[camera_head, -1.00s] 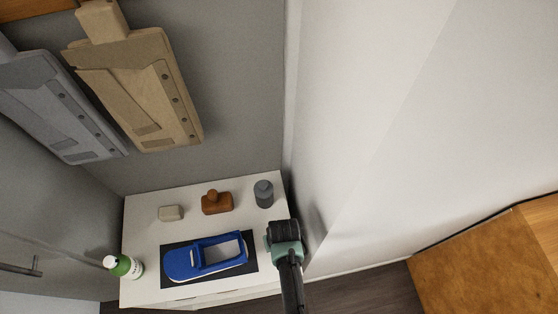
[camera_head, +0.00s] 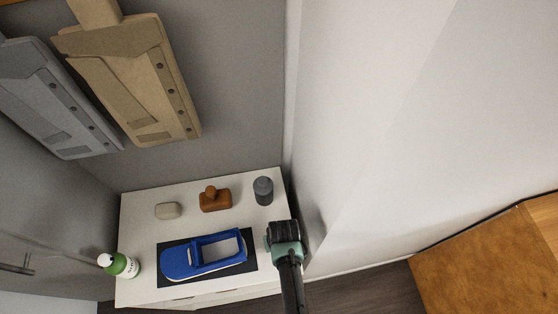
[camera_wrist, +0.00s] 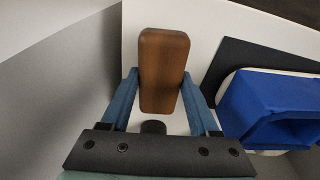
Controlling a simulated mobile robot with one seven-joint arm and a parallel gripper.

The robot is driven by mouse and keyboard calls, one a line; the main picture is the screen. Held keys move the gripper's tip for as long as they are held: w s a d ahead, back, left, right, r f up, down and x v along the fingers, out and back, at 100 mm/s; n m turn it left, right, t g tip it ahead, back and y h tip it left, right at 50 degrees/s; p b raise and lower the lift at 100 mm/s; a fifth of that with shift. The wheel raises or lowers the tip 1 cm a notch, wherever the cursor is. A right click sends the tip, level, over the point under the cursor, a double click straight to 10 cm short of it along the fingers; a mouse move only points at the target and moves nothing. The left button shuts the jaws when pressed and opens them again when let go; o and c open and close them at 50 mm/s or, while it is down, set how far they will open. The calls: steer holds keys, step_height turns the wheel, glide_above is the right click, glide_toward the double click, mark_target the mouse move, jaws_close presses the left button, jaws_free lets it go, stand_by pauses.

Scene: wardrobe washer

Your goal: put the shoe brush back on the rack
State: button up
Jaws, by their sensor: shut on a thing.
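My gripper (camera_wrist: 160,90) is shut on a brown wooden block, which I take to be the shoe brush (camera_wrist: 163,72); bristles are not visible. The block stands between the two blue fingers in the wrist view. In the head view my gripper (camera_head: 284,235) is at the right edge of the white cabinet top (camera_head: 145,222), seen from behind, and the held block is hidden. I cannot make out a clear rack in these frames.
A green bottle (camera_head: 122,265) is at the left. A white wall (camera_head: 340,180) rises at the right.

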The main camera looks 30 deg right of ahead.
steer(key=shift+f, duration=0.3)
steer(key=o, duration=1.5)
steer(key=shift+r, duration=0.15)
steer(key=r+p, duration=0.4)
steer(key=s+r+p, duration=0.1)
steer(key=r+p, duration=0.6)
steer(key=p, duration=0.1)
steer(key=shift+s+a+r, duration=0.2)
steer(key=shift+s+r, duration=0.2)
